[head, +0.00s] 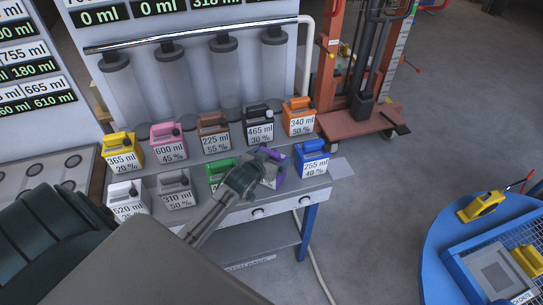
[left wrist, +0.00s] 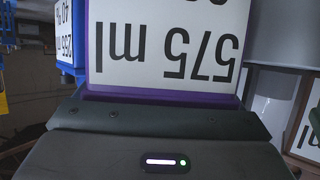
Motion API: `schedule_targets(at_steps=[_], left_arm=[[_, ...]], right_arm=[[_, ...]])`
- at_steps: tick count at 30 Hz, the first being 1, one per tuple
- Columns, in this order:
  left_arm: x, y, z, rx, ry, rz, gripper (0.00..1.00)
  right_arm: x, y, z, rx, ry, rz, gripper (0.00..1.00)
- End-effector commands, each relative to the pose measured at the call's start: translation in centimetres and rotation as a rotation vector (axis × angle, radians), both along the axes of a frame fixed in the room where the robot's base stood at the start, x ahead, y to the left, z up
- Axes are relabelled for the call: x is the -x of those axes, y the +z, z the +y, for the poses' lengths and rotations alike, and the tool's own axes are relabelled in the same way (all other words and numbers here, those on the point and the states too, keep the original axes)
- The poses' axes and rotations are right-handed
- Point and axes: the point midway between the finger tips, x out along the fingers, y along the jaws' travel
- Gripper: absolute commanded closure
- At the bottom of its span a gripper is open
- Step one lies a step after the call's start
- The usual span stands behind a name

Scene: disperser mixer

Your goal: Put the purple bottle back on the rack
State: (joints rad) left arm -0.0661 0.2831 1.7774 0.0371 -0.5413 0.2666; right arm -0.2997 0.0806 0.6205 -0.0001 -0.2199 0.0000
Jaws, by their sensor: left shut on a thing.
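The purple bottle (head: 273,170) is at the front row of the rack (head: 227,208), between the green bottle and the blue bottle. My left gripper (head: 262,160) is shut on it and hides much of it. In the left wrist view the purple bottle (left wrist: 165,45) fills the middle, with its white 575 ml label upside down. The dark gripper body (left wrist: 155,130) lies across the lower part of that view. I cannot tell whether the bottle touches the shelf. My right gripper is not in view.
The green bottle (head: 219,170) stands left of the purple one, and the blue bottle (head: 312,158) stands close on its right. Several bottles form the back row, including the orange bottle (head: 299,117). A blue round table (head: 437,250) is at the right, with open floor between.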

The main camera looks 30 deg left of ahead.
Motion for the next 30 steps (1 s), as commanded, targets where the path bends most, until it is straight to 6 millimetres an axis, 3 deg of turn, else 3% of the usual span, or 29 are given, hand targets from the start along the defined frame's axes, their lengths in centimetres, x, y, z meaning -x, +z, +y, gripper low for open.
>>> schedule_targets(at_steps=[1, 2, 3, 14, 30], left_arm=[[0.0, -0.2, 0.0, 0.000, 0.000, 0.000, 0.41], [0.0, -0.3, 0.0, 0.000, 0.000, 0.001, 0.09], [0.0, -0.2, 0.0, 0.000, 0.000, 0.001, 0.01], [0.5, 0.2, 0.0, -0.002, -0.001, 0.000, 0.00], [9.6, 3.8, -0.8, -0.002, -0.002, 0.001, 0.00]], right_arm=[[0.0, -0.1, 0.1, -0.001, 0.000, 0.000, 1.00], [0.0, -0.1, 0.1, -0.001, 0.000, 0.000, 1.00], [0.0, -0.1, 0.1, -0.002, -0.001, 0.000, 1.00], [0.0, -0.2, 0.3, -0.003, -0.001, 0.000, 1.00], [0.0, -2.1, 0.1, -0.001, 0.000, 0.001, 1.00]])
